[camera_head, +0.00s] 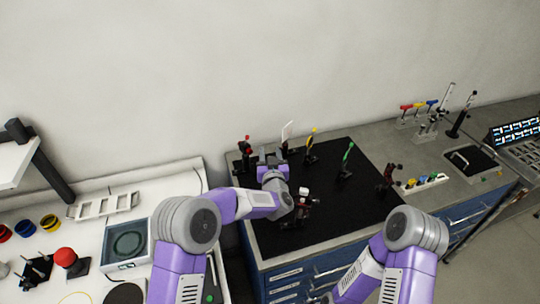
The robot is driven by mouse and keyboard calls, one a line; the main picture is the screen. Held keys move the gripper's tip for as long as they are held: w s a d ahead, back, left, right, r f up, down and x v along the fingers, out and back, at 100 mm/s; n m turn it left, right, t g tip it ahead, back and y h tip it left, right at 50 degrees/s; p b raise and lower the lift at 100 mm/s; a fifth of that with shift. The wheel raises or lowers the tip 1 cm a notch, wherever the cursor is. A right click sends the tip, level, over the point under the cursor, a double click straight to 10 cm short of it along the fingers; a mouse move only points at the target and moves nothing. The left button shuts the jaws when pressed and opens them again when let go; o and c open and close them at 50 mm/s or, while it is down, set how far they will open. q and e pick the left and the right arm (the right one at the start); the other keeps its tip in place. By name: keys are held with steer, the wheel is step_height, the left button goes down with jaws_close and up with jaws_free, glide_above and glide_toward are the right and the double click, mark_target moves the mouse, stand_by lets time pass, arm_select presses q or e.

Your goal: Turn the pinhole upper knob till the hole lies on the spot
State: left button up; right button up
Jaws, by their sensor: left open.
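A small dark mount (305,199) with a white top and dark red parts stands on the black bench top. It looks like the pinhole mount, but its hole, the spot and its upper knob are too small to make out. My left gripper (294,212) is open right beside this mount, on its left. I cannot tell whether its fingers touch a knob, since the wrist and mount overlap. My right arm shows at the lower right, but its gripper is out of view.
Several optics stand on the black board (335,225): a red-knobbed mount (245,146), a yellow-topped post (311,143), a green-topped post (347,158) and a dark red mount (387,176). A white bench with a red button (66,258) is at left. The board's front is clear.

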arm_select(q)
step_height(320, 180, up, 10)
steer(key=shift+f+p, duration=0.2)
steer(key=shift+p, duration=0.1)
